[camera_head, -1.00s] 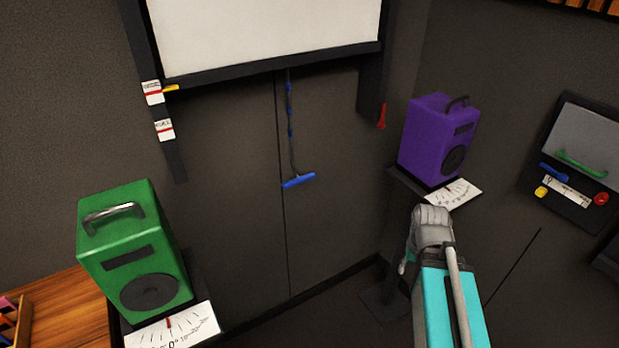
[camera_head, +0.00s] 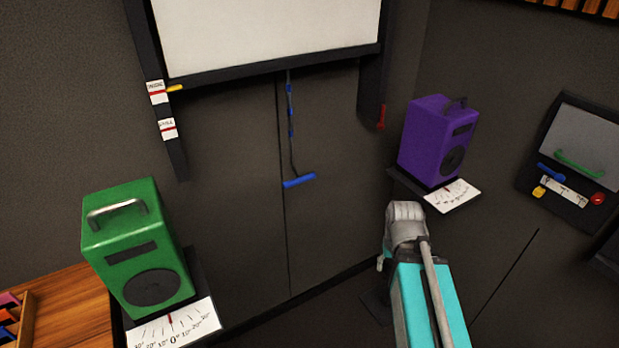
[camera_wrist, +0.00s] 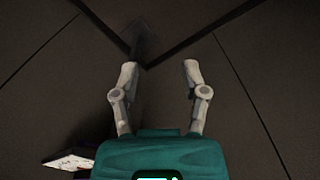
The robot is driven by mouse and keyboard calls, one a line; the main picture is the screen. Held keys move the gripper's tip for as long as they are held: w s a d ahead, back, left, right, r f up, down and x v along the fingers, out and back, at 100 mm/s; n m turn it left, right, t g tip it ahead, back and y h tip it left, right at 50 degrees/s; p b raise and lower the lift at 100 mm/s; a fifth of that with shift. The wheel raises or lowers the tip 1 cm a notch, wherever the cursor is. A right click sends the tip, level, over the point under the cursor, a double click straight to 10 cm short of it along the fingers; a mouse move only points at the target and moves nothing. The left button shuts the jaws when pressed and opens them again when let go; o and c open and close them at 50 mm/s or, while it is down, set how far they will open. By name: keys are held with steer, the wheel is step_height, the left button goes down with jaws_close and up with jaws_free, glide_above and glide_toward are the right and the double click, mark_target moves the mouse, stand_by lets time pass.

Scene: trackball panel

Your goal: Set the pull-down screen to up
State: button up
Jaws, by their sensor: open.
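The pull-down screen (camera_head: 265,35) is a white sheet with a dark bottom bar (camera_head: 275,64), in the upper part of the head view. A cord with blue marks (camera_head: 290,112) hangs below the bar and ends in a blue handle (camera_head: 299,181). A yellow pointer (camera_head: 174,88) on the bar's left end is beside the upper of two labels (camera_head: 157,92); the lower label (camera_head: 168,129) is below it. A red lever (camera_head: 381,116) is at the right post. My gripper, with two spread fingers in the wrist view (camera_wrist: 160,75), is open and empty, apart from the handle.
A green speaker (camera_head: 135,245) with a dial card (camera_head: 175,328) stands at the left. A purple speaker (camera_head: 436,140) stands on a stand at the right, above my arm. A wall panel (camera_head: 580,150) is at far right. Space before the dark wall is clear.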

steer(key=shift+o, duration=0.2)
steer(key=shift+w+a+y, duration=0.3)
steer(key=shift+w+a, duration=0.05)
steer(key=shift+a, duration=0.05)
steer(key=m+t+y+b, duration=0.5)
steer(key=m+t+y, duration=0.3)
steer(key=y, duration=0.5)
glide_toward(312, 178)
steer(key=s+d, duration=0.2)
steer(key=shift+w+a+r+n+t, duration=0.2)
steer(key=shift+r+n+t, duration=0.1)
steer(key=shift+t, duration=0.1)
steer(key=shift+w+a+f, duration=0.1)
steer(key=b+x, duration=0.2)
steer(key=x, duration=1.1)
steer(key=shift+w+a+f, duration=0.1)
steer(key=shift+a+f, duration=0.1)
